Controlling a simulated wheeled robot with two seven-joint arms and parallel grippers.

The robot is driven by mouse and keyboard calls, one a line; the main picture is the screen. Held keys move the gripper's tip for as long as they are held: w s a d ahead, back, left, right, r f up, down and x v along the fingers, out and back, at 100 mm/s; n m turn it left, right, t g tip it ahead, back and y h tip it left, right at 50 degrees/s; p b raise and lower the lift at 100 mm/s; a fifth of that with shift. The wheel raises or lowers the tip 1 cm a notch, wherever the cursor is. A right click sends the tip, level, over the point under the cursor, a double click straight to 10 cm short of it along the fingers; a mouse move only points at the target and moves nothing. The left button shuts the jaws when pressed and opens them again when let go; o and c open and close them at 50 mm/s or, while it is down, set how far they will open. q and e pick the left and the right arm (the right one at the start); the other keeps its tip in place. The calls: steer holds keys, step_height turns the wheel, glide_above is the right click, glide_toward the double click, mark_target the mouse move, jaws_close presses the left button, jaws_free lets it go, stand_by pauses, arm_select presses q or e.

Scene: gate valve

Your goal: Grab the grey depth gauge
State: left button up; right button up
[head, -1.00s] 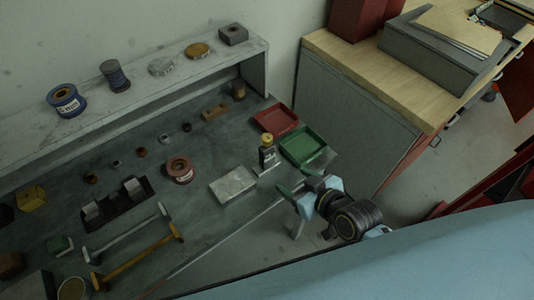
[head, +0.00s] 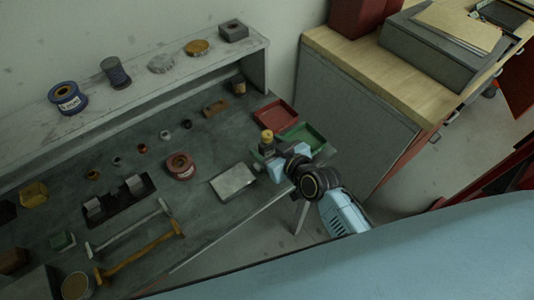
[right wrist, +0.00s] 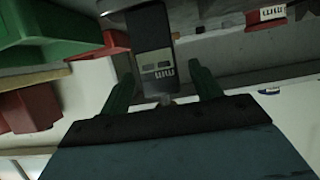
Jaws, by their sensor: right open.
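The grey depth gauge (head: 266,150) stands upright near the right end of the bench, with a yellow top and a dark body. My right gripper (head: 270,164) is at it and covers its lower part in the head view. In the right wrist view the gauge (right wrist: 154,45) shows as a dark grey block with a small pale marked panel. The two green fingers of my right gripper (right wrist: 158,85) are apart, one on each side of the gauge. Contact cannot be made out. My left gripper is not in view.
A red tray (head: 275,114) and a green tray (head: 302,136) lie just behind the gauge. A pale flat block (head: 233,181) lies to its left. A red spool (head: 180,166) and two long-handled tools, one orange (head: 140,252), lie farther left. A wood-topped cabinet (head: 345,55) stands right.

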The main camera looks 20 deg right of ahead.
steer(key=shift+x, duration=1.5)
steer(key=c, duration=1.2)
